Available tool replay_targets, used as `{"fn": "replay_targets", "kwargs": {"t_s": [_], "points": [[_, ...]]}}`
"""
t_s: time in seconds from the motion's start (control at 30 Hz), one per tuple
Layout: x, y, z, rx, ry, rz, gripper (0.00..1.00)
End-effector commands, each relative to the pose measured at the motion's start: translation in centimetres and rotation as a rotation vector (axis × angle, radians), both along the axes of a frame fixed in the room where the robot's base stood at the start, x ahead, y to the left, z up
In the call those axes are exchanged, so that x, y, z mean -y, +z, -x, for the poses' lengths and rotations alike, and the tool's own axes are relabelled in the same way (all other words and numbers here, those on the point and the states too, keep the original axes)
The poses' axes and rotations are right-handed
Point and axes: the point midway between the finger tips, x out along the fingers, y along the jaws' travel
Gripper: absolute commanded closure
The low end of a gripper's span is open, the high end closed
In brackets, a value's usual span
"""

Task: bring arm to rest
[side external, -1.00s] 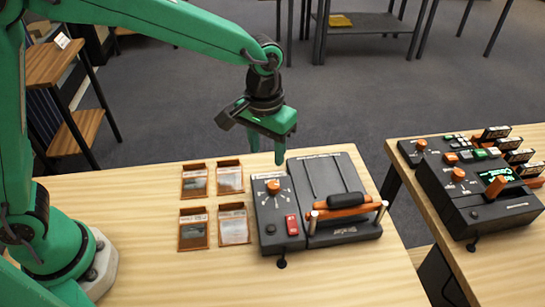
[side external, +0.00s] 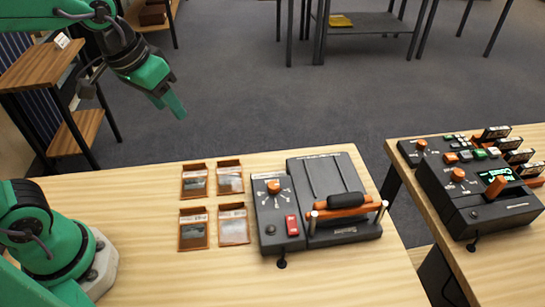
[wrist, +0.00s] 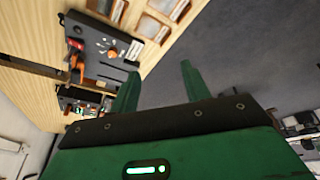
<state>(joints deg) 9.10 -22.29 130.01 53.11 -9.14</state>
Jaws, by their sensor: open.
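My gripper (side external: 171,104) hangs in the air at the upper left of the side view, past the table's far edge and above the floor. It is tilted, with its fingers pointing down and to the right. Nothing is between the fingers. In the wrist view the two green fingers of my gripper (wrist: 158,76) stand apart with bare floor between them. The upper part of my arm is cut off by the top left of the side view.
Several small orange-rimmed trays (side external: 194,234) lie on the wooden table (side external: 170,285). A dark device (side external: 320,200) with an orange-handled lever stands to their right. Another control box (side external: 480,200) sits on a second table. A wooden shelf (side external: 40,70) stands behind my arm at left.

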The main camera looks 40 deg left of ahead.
Motion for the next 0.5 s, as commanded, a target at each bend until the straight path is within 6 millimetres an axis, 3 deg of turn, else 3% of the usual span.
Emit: {"fn": "replay_targets", "kwargs": {"t_s": [0.3,0.5], "points": [[-3.4,0.4,4.6,0.109,0.01,-0.027,0.53],[-4.4,0.1,6.4,0.15,0.013,-0.045,0.53]]}}
